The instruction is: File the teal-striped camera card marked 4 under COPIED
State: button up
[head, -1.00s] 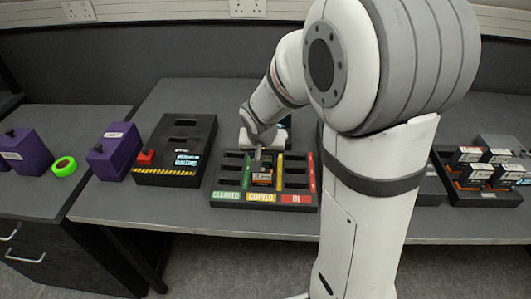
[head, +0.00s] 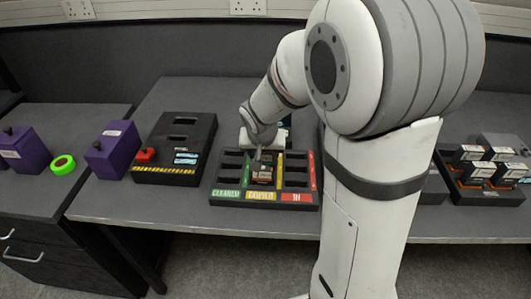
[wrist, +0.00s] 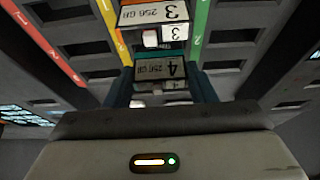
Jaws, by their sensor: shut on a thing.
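My gripper (wrist: 162,90) is shut on the teal-striped card marked 4 (wrist: 158,71), which sits between its two fingers in the wrist view. In the head view my gripper (head: 262,152) is over the middle column of the black filing tray (head: 214,189), the column with the yellow COPIED label (head: 261,196). An orange-striped card marked 3 (wrist: 155,14) stands in that same column, just beyond card 4. Whether card 4's lower edge is in a slot is hidden.
Empty slots (wrist: 85,45) flank the middle column. A black box with a red button (head: 146,155) stands left of the tray, then purple boxes (head: 112,150). A dark holder with several cards (head: 478,172) is at the right, beyond my arm.

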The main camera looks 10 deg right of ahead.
jog(key=shift+f+b, duration=0.25)
jog(key=shift+b, duration=0.05)
jog(key=o, duration=1.4)
jog(key=shift+r, duration=0.1)
jog(key=shift+r+p, duration=2.5)
jog(key=shift+r, duration=1.25)
